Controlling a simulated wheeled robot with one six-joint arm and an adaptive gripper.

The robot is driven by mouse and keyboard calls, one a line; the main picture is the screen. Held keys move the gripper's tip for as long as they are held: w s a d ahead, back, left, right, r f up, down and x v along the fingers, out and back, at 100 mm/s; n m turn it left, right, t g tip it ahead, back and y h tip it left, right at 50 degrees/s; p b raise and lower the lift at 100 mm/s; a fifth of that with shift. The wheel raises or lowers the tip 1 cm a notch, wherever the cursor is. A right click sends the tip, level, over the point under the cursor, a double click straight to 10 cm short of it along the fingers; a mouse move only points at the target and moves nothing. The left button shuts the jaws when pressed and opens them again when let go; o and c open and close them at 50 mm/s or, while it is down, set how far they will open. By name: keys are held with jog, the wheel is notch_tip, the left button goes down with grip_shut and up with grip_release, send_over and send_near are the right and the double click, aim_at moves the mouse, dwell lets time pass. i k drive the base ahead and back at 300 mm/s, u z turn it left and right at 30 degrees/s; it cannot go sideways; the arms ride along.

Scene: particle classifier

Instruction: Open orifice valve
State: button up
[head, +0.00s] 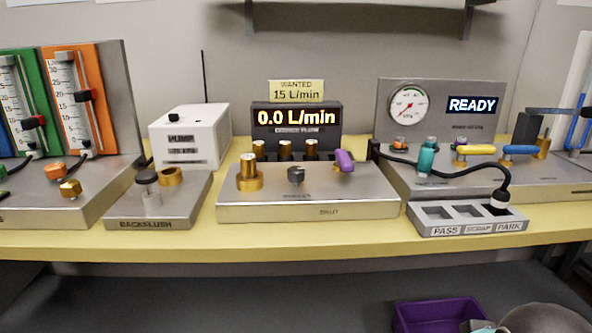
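A grey metal flow unit (300,207) stands mid-bench. On its top are a brass fitting (249,173) at the left, a dark knob (296,175) in the middle and a purple handle (344,160) at the right. Several small brass fittings stand in a row behind them. Its display (297,118) reads 0.0 L/min. No label I can read marks a part as the orifice valve, so I cannot tell which it is. My gripper is not in view.
A yellow sign (296,91) reads WANTED 15 L/min. Flowmeters (68,100) and a BACKFLUSH block (158,205) stand left. Right are a gauge (409,105), a READY display (472,105), teal, yellow and blue handles, a black hose and a PASS/SCRAP/PARK tray (467,231).

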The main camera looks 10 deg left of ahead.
aim_at(343, 160)
jog(key=k, duration=1.35)
jog(key=z, duration=0.55)
jog(key=i, duration=1.15)
jog(key=u, duration=0.55)
